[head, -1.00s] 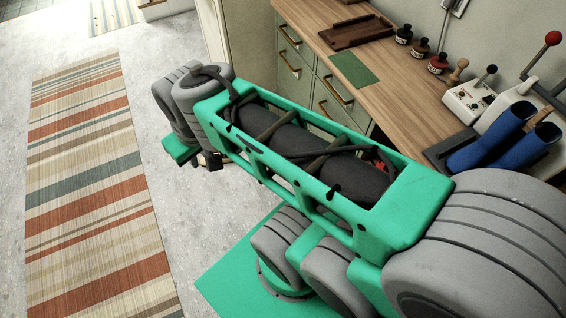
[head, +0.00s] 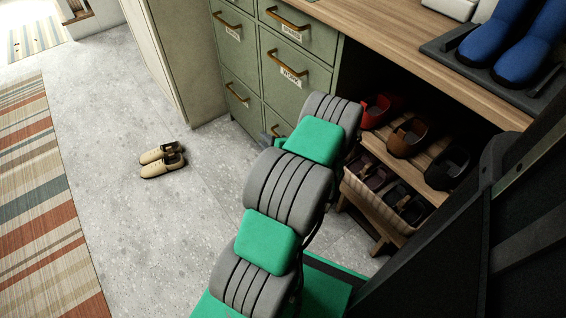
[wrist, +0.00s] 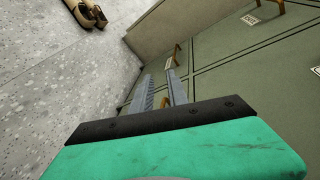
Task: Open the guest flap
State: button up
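A green cabinet (head: 262,62) has several flaps with brass bar handles and small white labels. The label lettering is too small to read surely, so I cannot tell which flap is the guest one. An upper left flap handle (head: 226,20), a lower left one (head: 236,95) and a right one (head: 286,56) show in the head view; all visible flaps look shut. My gripper (wrist: 159,76) is low before the cabinet front, its two fingers apart and empty. A brass handle (wrist: 178,54) lies just beyond the fingertips in the wrist view. My arm hides most of the gripper in the head view.
Beige shoes (head: 162,159) lie on the floor left of the cabinet. A shoe rack (head: 380,205) with clogs stands under the wooden counter (head: 440,50) at right. Blue boots (head: 510,45) stand on the counter.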

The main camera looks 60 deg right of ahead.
jog(key=s+d+f+m+g+h+b, duration=0.1)
jog(key=s+d+f+m+g+h, duration=0.15)
jog(key=s+f+m, duration=0.45)
jog(key=w+d, duration=0.1)
jog(key=w+d+n+b, duration=0.1)
jog(key=d, duration=0.1)
jog(key=w+d+n+t+h+b, duration=0.1)
jog(key=d, duration=0.1)
jog(key=shift+d+f, duration=0.1)
jog(key=shift+f, duration=0.1)
jog(key=shift+w+d+b, duration=0.3)
jog(key=shift+w+d, duration=0.15)
jog(key=shift+c, duration=0.4)
grip_shut()
